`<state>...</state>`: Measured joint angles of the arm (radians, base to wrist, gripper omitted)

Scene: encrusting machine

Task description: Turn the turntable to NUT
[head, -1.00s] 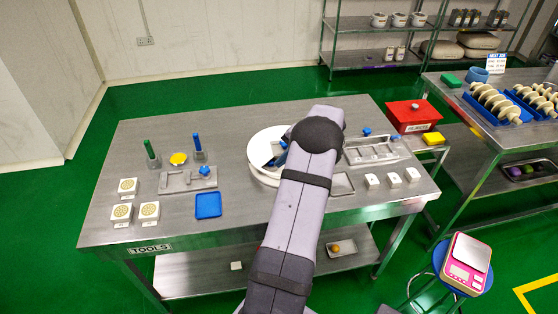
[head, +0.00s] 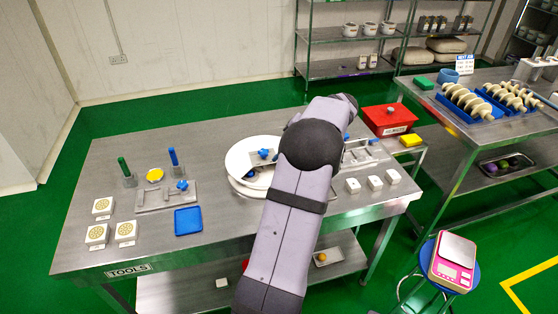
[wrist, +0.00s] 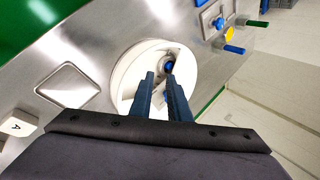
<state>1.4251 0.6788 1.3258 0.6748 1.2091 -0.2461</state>
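The turntable is a white round disc (head: 237,161) on the steel table, partly covered by my arm in the head view. A grey plate and blue parts (head: 264,153) show on it. In the wrist view its white rim (wrist: 122,72) surrounds a recessed middle with a round blue-centred part (wrist: 168,67). My gripper (wrist: 160,76) points at the disc, its two dark fingers apart with a gap between them and nothing seen held. The fingertips overlap the disc's middle in the picture; I cannot tell whether they touch it. In the head view my gripper is hidden. No NUT marking is readable.
Left of the disc are a blue tray (head: 188,221), a grey fixture (head: 152,197), upright green and blue handled tools and white blocks (head: 97,234). Bare table lies at the back left.

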